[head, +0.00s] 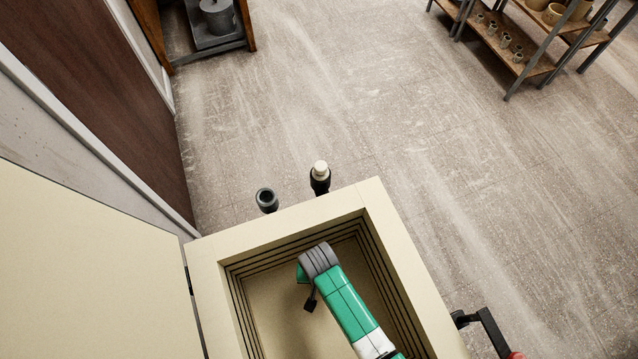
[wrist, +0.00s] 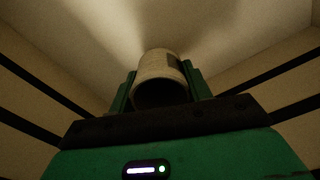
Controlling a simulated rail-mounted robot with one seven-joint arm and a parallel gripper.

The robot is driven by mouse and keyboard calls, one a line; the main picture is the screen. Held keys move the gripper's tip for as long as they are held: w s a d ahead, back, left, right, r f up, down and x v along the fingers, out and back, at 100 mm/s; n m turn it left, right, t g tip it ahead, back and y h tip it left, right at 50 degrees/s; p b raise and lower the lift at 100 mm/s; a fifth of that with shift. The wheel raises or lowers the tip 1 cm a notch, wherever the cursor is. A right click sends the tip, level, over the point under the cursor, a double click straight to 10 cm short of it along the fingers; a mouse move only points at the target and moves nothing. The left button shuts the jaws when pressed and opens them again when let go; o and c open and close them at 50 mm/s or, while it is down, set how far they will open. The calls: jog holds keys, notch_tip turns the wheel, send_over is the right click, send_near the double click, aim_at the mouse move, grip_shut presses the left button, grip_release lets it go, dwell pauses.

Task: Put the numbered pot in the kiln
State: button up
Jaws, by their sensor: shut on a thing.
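The kiln (head: 290,224) is a cream, box-shaped chamber with dark grooves along its inner walls. Its cream door or lid (head: 85,270) is swung open to the left. My green and grey arm reaches into the chamber. In the wrist view my gripper (wrist: 160,84) is shut on a pale, round pot (wrist: 158,66), with a green finger on each side. A dark patch shows on the pot's right side; no number is readable. Grooved kiln walls surround the pot. I cannot tell whether it touches the kiln's inner surface. In the head view my arm hides the pot.
Two dark cylindrical fittings (head: 320,179) stand beside the kiln's far edge. A dark handle (head: 488,326) with a red end sticks out at its right. Shelves (head: 520,50) with several pots stand at the far right. The floor (head: 400,110) between is clear.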

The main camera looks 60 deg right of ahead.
jog(key=shift+w+d+f+b, duration=0.1)
jog(key=shift+f+b, duration=0.4)
jog(key=shift+f, duration=0.45)
jog(key=shift+w+d+f+b, duration=0.1)
jog(key=shift+f+b, duration=0.35)
jog(key=shift+f, duration=0.45)
jog(key=o, duration=1)
jog(key=shift+a, duration=0.1)
notch_tip(320, 180, up, 12)
jog(key=p, duration=0.5)
jog(key=shift+r, duration=0.15)
